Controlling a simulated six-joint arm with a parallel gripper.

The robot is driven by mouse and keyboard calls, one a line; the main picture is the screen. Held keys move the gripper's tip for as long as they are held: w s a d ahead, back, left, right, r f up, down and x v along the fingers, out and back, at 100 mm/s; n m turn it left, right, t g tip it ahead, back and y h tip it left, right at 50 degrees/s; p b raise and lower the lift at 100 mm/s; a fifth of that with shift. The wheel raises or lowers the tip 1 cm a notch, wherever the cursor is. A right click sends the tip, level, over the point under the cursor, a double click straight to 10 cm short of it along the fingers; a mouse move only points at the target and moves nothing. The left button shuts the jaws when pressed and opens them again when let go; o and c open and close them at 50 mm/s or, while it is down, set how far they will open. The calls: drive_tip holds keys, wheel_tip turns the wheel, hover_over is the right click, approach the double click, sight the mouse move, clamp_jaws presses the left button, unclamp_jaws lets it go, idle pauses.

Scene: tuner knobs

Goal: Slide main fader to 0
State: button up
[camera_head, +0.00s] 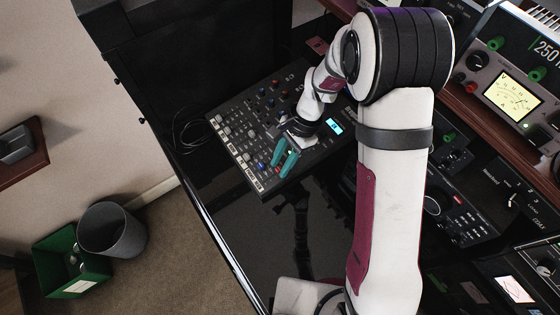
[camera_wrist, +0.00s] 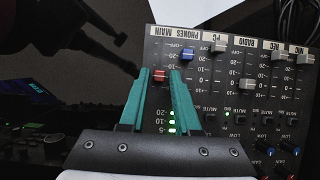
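The mixer (camera_head: 240,135) lies on the dark desk, with my gripper (camera_head: 281,152) over its near right corner. In the wrist view the main fader is a red cap (camera_wrist: 160,76) in the column labelled MAIN. My gripper's teal fingers (camera_wrist: 160,72) stand apart, one on each side of the red cap. The cap sits between the fingertips, with what looks like a narrow gap; I cannot tell if either finger touches it. The scale marks beside the cap are partly hidden by the fingers. I cannot read its exact setting.
The blue PHONES fader (camera_wrist: 187,56) is close to my right finger in the wrist view. Several white-capped faders, such as one (camera_wrist: 246,84), stand farther right. Green meter lights (camera_wrist: 172,122) show between the fingers. A rack with a dial meter (camera_head: 513,96) stands at the right.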

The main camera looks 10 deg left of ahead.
drive_tip(key=v, duration=1.5)
drive_tip(key=shift+r, duration=0.4)
drive_tip(key=shift+d, duration=0.1)
drive_tip(key=s+d+r+n+t, duration=0.1)
drive_tip(key=s+d, duration=0.3)
drive_tip(key=s, duration=0.7)
drive_tip(key=s+d+r+n+t+h, duration=0.1)
drive_tip(key=s+d, duration=0.3)
drive_tip(key=s, duration=0.7)
drive_tip(key=shift+s+r+n+t, duration=0.2)
drive_tip(key=shift+n+t, duration=0.3)
drive_tip(key=shift+n, duration=0.2)
drive_tip(key=shift+d, duration=0.1)
